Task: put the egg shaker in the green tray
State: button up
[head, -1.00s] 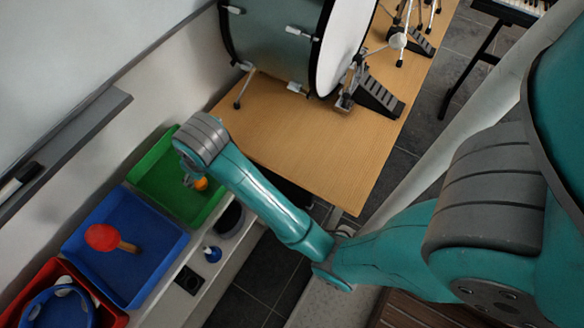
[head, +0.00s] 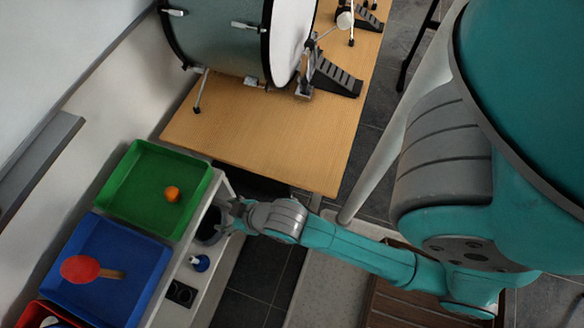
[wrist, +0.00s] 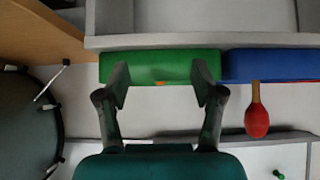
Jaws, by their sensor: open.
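The orange egg shaker (head: 172,194) lies in the green tray (head: 112,198), toward its right side. In the wrist view a small orange bit of the egg shaker (wrist: 159,84) shows at the edge of the green tray (wrist: 150,66). My gripper (head: 232,212) is to the right of the green tray, beyond its edge and apart from the egg shaker. In the wrist view my gripper (wrist: 160,85) has its two fingers spread with nothing between them.
A blue tray (head: 120,305) with a red maraca (head: 82,269) stands beside the green one, and a red tray (head: 28,318) lies beyond. A small blue-and-white object (head: 200,263) sits on the shelf. A drum (head: 215,45) stands on the wooden platform (head: 260,135).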

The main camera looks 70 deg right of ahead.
jog(key=s+r+t, duration=0.2)
jog(key=s+r, duration=0.4)
jog(key=s, duration=0.4)
jog(key=s+r+t, duration=0.3)
jog(key=s+r, duration=0.2)
jog(key=s, duration=0.5)
jog(key=shift+s+r, duration=0.3)
jog(key=shift+r, duration=0.05)
jog(key=shift+a, duration=0.1)
